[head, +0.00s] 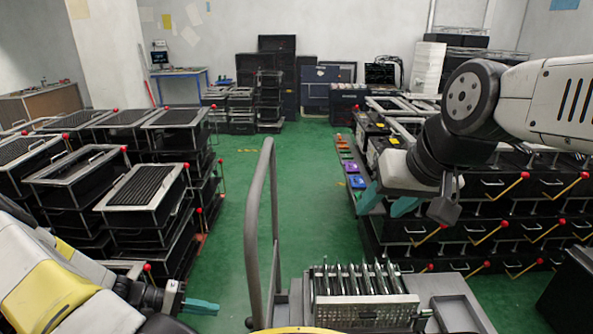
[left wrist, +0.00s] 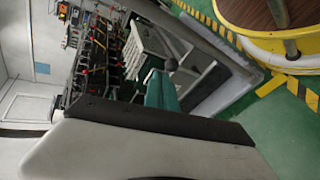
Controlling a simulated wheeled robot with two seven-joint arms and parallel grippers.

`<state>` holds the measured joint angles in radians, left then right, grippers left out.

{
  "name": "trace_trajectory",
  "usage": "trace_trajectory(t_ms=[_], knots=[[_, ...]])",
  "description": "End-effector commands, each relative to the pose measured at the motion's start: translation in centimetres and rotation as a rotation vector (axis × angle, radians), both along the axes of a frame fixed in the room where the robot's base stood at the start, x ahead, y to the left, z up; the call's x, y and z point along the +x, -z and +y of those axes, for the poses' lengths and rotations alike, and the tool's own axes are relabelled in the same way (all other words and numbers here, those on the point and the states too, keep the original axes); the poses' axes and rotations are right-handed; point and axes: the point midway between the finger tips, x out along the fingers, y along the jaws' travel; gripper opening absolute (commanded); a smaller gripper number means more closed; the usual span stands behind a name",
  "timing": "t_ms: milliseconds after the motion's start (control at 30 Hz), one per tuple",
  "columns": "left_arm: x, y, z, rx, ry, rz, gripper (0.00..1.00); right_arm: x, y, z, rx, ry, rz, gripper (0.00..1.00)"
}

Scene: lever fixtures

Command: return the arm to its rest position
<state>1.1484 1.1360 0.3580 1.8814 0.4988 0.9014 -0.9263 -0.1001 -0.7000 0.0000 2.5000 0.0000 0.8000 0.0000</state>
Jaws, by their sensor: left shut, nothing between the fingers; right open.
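My left arm comes in from the lower left of the head view. Its left gripper (head: 198,306) is low, with teal fingers shut and nothing between them, apart from the black fixtures on the left. In the left wrist view the shut teal fingertips (left wrist: 160,90) show in the middle, behind a grey and black part of my own arm. My right arm reaches in from the upper right. Its right gripper (head: 386,203) hangs down with two teal fingers apart and empty, in front of the right-hand fixtures.
Black lever fixtures (head: 146,190) with red knobs stand stacked on the left. More fixtures (head: 480,225) with red-tipped levers stand on the right. A grey handrail (head: 253,215) and a rack of metal plates (head: 362,310) are near the front middle. Green floor (head: 300,170) between them is clear.

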Motion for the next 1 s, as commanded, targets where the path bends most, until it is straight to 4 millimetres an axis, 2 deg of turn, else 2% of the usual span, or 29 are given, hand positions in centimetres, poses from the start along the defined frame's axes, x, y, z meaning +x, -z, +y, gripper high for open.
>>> trace_trajectory(t_ms=[33, 233, 567, 767, 1000], knots=[[0.4, -2.0, 0.1, 0.065, 0.057, 0.008, 0.0, 0.0, 0.0, 0.0, 0.0, 0.0, 0.0, 0.49], [1.3, -9.1, -0.2, 0.299, 0.21, 0.033, 0.0, 0.0, 0.0, 0.0, 0.0, 0.0, 0.0, 0.49], [1.4, -21.8, -3.0, 0.673, 0.326, -0.033, 0.0, 0.0, 0.0, 0.0, 0.0, 0.0, 0.0, 0.49], [-0.2, -29.2, -5.7, 0.859, 0.317, -0.142, 0.0, 0.0, 0.0, 0.0, 0.0, 0.0, 0.0, 0.49], [-3.9, -36.7, -8.8, 1.005, 0.244, -0.327, 0.0, 0.0, 0.0, 0.0, 0.0, 0.0, 0.0, 0.49]])
